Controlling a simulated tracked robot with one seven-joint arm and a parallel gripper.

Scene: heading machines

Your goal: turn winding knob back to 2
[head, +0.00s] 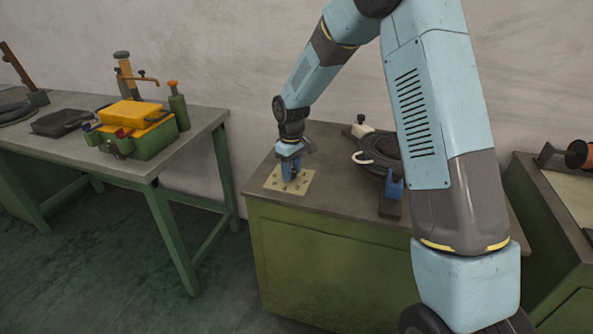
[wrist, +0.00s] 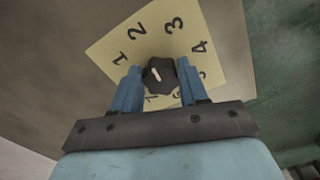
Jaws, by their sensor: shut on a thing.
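The winding knob (wrist: 158,77) is black with a short white mark and sits in the middle of a cream dial plate (wrist: 105,48). The numerals 1, 2, 3 and 4 show around it; the lower ones are partly hidden by my fingers. The white mark lies near the upper-left part of the knob, roughly on the side of 1 and 2; I cannot tell the exact numeral. My gripper (wrist: 158,73) is shut on the knob, one blue finger on each side. In the head view my gripper (head: 291,172) points down onto the plate (head: 272,183), hiding the knob.
The plate lies on a green cabinet's brown top (head: 330,195). A coiled black cable (head: 385,150) and a blue-topped item (head: 393,190) lie to its right. A bench (head: 75,140) with a green and yellow box (head: 140,135) stands left, across a floor gap.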

